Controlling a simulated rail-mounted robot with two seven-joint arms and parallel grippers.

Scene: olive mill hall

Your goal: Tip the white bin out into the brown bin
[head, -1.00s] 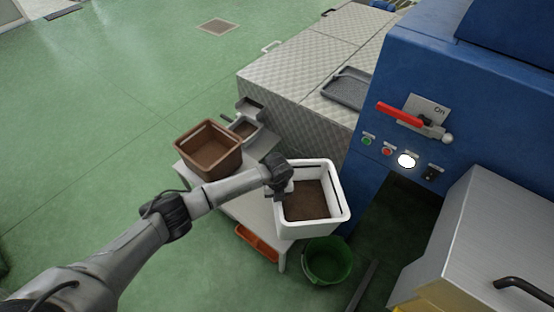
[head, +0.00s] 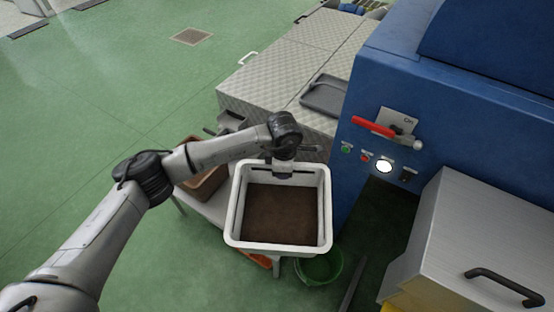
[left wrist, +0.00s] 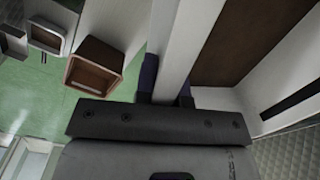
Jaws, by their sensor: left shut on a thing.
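The white bin (head: 238,190) hangs roughly level above the low table in the head view, with a layer of dark brown material (head: 282,215) inside. My left gripper (head: 283,174) is shut on its far wall. In the left wrist view the fingers (left wrist: 167,88) sit on both sides of the white bin's wall (left wrist: 190,35). The brown bin (head: 207,187) stands on the table to the left, largely hidden behind my left arm and the white bin. It also shows in the left wrist view (left wrist: 93,75), lower than the white bin. My right gripper is not in view.
The low table (head: 213,209) is mostly covered by the white bin. A green bucket (head: 320,268) stands on the floor beside it. The blue machine (head: 375,100) with a red lever is close on the right. A grey tray (head: 325,95) lies on the metal deck behind.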

